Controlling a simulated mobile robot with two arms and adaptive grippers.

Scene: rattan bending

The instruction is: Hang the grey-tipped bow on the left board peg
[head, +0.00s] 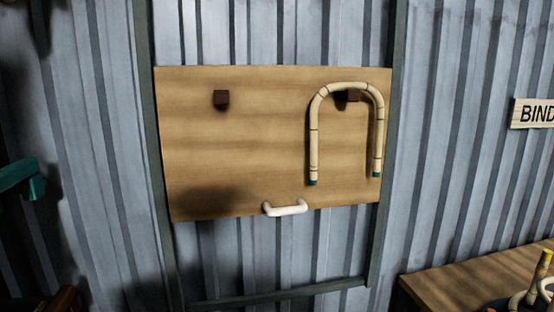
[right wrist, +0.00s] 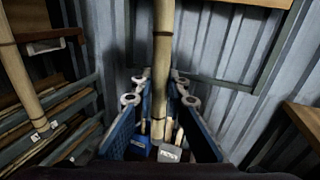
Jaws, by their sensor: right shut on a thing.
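In the head view, the wooden board (head: 260,140) hangs on the wall with a bare dark left peg (head: 221,98). A teal-tipped bow (head: 316,135) hangs over the right peg (head: 345,97), its legs pointing down. In the right wrist view, my right gripper (right wrist: 160,85) is shut on one leg of a rattan bow (right wrist: 163,45). The bow's other leg (right wrist: 18,70) runs down at the left and has a greyish end. The bow's bend is out of view. My left gripper is in neither view.
A white handle-like bar (head: 285,208) sticks out at the board's lower edge. A wooden bench (head: 460,275) with rattan pieces stands at the lower right. A rack of poles (right wrist: 60,130) is at the left of the right wrist view. The board's left half is clear.

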